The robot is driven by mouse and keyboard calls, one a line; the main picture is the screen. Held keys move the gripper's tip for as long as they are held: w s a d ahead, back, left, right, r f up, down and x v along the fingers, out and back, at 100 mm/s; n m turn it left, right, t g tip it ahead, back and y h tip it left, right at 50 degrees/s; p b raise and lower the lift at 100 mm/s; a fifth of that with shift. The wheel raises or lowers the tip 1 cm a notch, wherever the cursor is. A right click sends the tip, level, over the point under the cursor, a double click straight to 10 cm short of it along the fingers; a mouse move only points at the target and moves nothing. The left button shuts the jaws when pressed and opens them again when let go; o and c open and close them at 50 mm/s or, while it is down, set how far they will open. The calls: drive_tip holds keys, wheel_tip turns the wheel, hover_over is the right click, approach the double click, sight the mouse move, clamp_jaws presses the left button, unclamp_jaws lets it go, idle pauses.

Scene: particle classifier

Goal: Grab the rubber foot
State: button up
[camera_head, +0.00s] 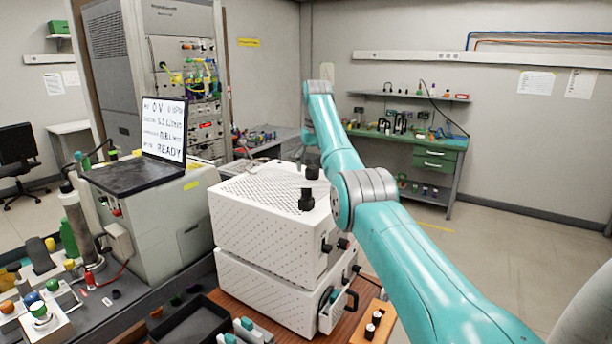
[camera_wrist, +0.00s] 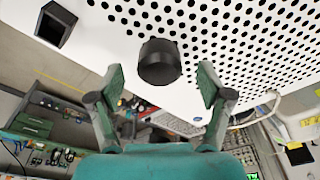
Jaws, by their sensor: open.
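A black round rubber foot (camera_wrist: 160,61) stands out from a white perforated box in the wrist view. My gripper (camera_wrist: 161,78) is open, with one green-padded finger on each side of the foot. There is a gap between each finger and the foot. In the head view, a black foot (camera_head: 306,200) stands on top of the upper white box (camera_head: 265,220), and a second dark piece (camera_head: 312,163) shows behind it. I cannot tell which of them is between my fingers. My gripper cannot be made out in the head view.
A black square-ended piece (camera_wrist: 55,24) juts from the box at upper left in the wrist view. A laptop (camera_head: 135,150) stands on an instrument left of the boxes. A green workbench (camera_head: 435,158) is behind, with open floor to the right.

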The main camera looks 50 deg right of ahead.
drive_tip(key=shift+d+f, duration=0.1)
drive_tip(key=shift+f, duration=0.4)
drive_tip(key=shift+w, duration=0.1)
drive_tip(key=c, duration=1.3)
